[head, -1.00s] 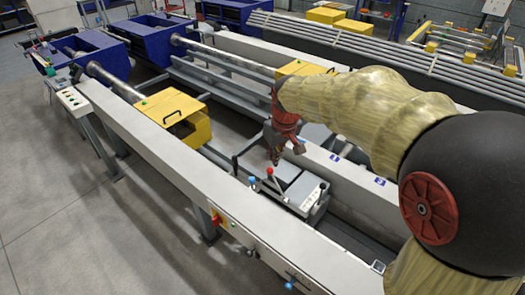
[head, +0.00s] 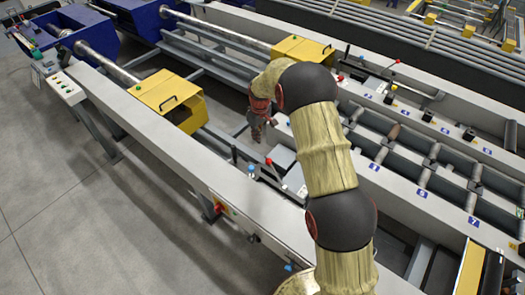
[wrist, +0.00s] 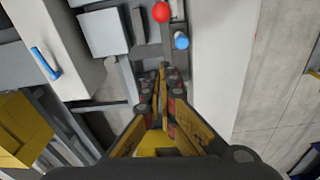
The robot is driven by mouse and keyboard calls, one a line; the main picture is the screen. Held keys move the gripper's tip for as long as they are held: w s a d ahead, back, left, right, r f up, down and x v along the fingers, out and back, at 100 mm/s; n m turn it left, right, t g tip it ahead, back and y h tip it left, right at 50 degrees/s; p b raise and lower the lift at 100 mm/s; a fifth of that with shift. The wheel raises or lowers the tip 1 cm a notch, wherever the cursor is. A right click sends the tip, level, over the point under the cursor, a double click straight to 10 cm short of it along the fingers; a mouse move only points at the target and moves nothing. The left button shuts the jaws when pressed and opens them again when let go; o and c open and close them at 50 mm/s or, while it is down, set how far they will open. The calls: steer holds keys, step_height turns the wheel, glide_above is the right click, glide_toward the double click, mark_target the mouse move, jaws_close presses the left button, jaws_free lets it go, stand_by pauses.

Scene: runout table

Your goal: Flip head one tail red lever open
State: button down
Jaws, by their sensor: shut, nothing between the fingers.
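The red-knobbed lever (head: 268,160) stands on a grey unit in the near trough. Its round red knob (wrist: 161,12) is at the top of the wrist view. A blue-capped knob (head: 251,168) is just left of it in the head view and shows below right of the red one in the wrist view (wrist: 181,41). My gripper (head: 257,136) hangs over the trough, up and slightly left of the red knob, apart from it. In the wrist view its fingers (wrist: 162,72) are together and empty, pointing toward the knobs. The lever's lower shaft is partly hidden.
A yellow cover (head: 170,100) sits on the near rail to the left, another (head: 303,50) behind. A second red-knobbed lever (head: 397,61) stands on the far unit. Roller beds (head: 430,160) lie to the right. The floor at left (head: 60,190) is clear.

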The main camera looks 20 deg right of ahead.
step_height(320, 180, down, 9)
steer(key=s+d, duration=0.1)
steer(key=s, duration=0.1)
steer(key=shift+s+d+p, duration=0.25)
steer(key=shift+d+p, duration=0.05)
steer(key=shift+p, duration=0.05)
stand_by(0.5)
steer(key=shift+s+d+r+b, duration=0.1)
steer(key=shift+s+d+b, duration=0.05)
steer(key=shift+b, duration=0.25)
